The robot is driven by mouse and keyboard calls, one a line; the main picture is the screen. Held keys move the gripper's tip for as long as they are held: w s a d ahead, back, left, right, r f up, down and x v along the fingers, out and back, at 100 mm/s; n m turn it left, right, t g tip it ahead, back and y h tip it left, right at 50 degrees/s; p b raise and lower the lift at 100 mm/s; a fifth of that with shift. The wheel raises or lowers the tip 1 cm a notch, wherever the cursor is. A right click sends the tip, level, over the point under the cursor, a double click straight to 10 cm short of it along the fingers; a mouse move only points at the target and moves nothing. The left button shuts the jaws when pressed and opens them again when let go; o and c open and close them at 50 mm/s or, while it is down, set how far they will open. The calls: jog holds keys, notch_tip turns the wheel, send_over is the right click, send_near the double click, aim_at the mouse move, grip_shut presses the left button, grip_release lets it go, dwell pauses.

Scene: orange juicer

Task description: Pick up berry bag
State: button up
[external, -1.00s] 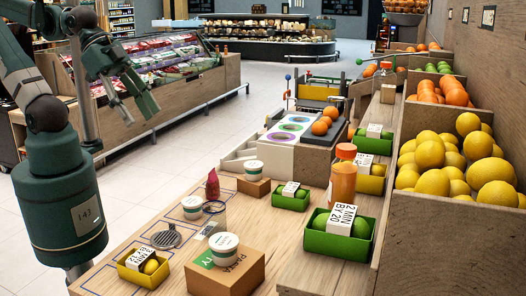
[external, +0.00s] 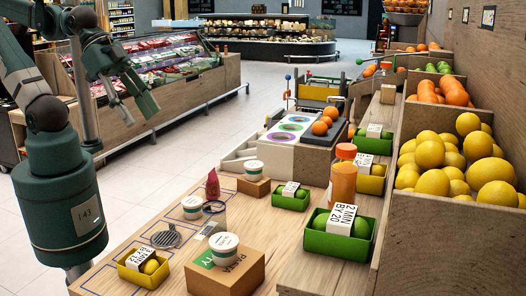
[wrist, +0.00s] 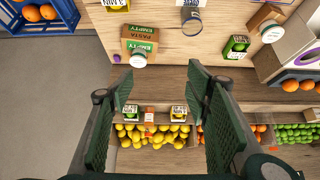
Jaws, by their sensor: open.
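A small dark red, pointed bag (external: 212,184), which looks like the berry bag, stands upright on the wooden table in the external view. It is behind the clear jug and left of a small cardboard box with a white tub. I cannot make it out in the wrist view. My gripper (external: 141,114) is raised at the upper left in the external view, well apart from the bag. In the wrist view my gripper (wrist: 160,80) has its two green fingers wide apart with nothing between them.
The clear jug (external: 214,216) stands close in front of the bag. The pasta box (external: 232,272) carries a white tub (external: 223,243). Green crates (external: 336,243), an orange bottle (external: 342,183) and a yellow crate (external: 143,270) stand around. Lemon bins (external: 455,225) line the right side.

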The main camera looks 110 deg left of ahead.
jog(key=shift+c, duration=0.7)
jog(key=n+g+b, duration=0.6)
jog(key=n, duration=0.9)
send_near(211, 172)
jog(key=w+d, duration=0.3)
jog(key=d, duration=0.4)
jog(key=a+f+n, duration=0.1)
jog(key=a+f, duration=0.1)
jog(key=s+a+f+n+b, duration=0.1)
jog(key=a+f, duration=0.1)
jog(key=s+a+f+n+g, duration=0.1)
jog(key=a+f, duration=0.2)
jog(key=shift+a+f+n, duration=0.1)
jog(key=shift+n, duration=0.3)
jog(key=shift+s+a+f, duration=0.2)
jog(key=shift+a+f, duration=0.1)
jog(key=shift+f, duration=0.1)
